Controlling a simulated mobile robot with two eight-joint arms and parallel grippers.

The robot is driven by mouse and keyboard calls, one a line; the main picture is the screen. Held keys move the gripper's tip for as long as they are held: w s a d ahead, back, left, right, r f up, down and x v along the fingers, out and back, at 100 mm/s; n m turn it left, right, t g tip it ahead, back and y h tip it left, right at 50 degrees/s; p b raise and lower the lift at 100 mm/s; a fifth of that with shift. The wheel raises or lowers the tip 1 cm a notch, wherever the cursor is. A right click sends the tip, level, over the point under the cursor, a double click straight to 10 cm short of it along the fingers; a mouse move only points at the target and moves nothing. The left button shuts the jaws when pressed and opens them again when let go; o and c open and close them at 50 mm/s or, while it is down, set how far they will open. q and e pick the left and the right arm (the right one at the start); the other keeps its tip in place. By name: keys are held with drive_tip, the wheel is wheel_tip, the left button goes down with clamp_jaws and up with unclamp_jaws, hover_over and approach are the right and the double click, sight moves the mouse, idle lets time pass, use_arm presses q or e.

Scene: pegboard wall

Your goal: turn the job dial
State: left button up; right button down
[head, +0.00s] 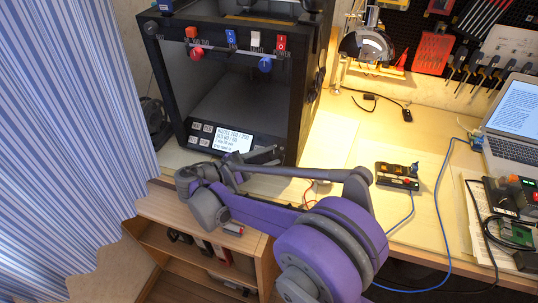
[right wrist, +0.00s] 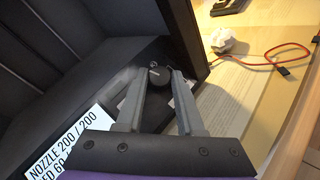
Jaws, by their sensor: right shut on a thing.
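The job dial (right wrist: 155,72) is a small dark round knob with a pale pointer mark. It sits on the printer's sloped front panel, to the right of the lit screen (head: 232,138). My right gripper (right wrist: 160,77) is shut on the dial, with one grey finger on each side of it. In the head view my right gripper (head: 262,155) reaches the panel's right end and largely hides the dial. The screen also shows in part in the right wrist view (right wrist: 65,145). My left gripper is in neither view.
The black printer frame (head: 296,95) stands around the panel, with coloured switches (head: 230,37) along its top. A striped curtain (head: 65,120) hangs at left. A laptop (head: 515,115), cables and a small device (head: 397,176) lie on the desk at right. A wooden shelf (head: 160,205) is below.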

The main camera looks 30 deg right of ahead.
idle(0.3)
drive_tip(key=c, duration=0.8)
unclamp_jaws()
drive_tip(key=shift+a, duration=0.15)
drive_tip(key=a, duration=0.3)
drive_tip(key=a+r+p, duration=0.1)
drive_tip(key=a, duration=0.3)
drive_tip(key=a+r, duration=0.1)
drive_tip(key=a, duration=0.2)
drive_tip(key=shift+s+a, duration=0.15)
drive_tip(key=shift+a, duration=0.05)
